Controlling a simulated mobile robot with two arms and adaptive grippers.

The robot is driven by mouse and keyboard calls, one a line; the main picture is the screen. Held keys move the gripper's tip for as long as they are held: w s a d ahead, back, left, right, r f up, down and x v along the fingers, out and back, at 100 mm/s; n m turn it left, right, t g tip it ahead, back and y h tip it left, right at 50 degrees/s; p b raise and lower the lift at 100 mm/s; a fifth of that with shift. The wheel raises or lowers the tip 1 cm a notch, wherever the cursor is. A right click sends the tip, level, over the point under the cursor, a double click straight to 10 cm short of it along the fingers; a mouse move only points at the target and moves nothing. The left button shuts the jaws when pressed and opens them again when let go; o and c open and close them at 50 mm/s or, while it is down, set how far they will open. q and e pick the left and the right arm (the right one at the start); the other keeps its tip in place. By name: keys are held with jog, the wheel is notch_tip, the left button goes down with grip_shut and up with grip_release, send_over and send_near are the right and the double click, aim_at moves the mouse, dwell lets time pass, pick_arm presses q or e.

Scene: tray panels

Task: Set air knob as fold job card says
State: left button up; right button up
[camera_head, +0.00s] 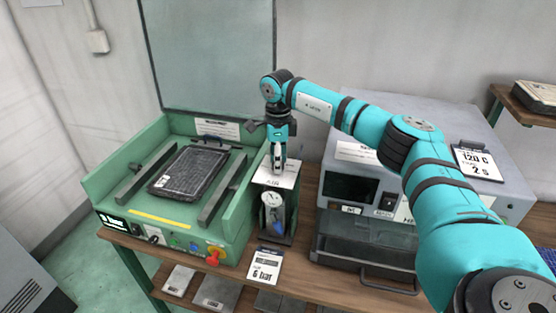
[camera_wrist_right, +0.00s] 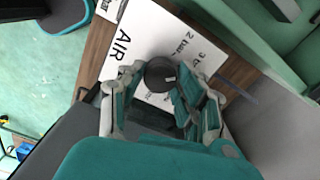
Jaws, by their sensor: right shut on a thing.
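The dark round air knob (camera_wrist_right: 160,73) sits on a white plate (camera_wrist_right: 140,35) marked AIR, with 2 bar and 3 bar printed beside it. My right gripper (camera_wrist_right: 158,82) is shut on the knob, fingers on either side. In the head view my right gripper (camera_head: 279,160) points down at the white plate (camera_head: 277,175), hiding the knob. A pale mark shows on the knob's top; the exact setting it points to is unclear. A white card reading 6 bar (camera_head: 265,265) leans at the table's front edge; its smaller heading is hard to read. My left gripper is out of view.
A round gauge (camera_head: 272,199) stands below the plate. The green press (camera_head: 160,218) with a dark tray panel (camera_head: 188,174) is to the left. A grey machine (camera_head: 350,213) is to the right, bearing a card with 120 C and 2 s (camera_head: 476,161).

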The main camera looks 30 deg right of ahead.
jog(key=shift+m, duration=0.4)
jog(key=m, duration=0.5)
jog(key=shift+r+m, duration=0.15)
jog(key=shift+m, duration=0.15)
jog(key=m, duration=0.5)
jog(key=shift+w+m+p, duration=0.1)
jog(key=shift+m+p, duration=0.2)
jog(key=shift+p, duration=0.1)
jog(key=m, duration=0.6)
jog(key=shift+p, duration=0.35)
jog(key=m, duration=0.5)
jog(key=shift+m+p, duration=0.3)
jog(key=o, duration=1.1)
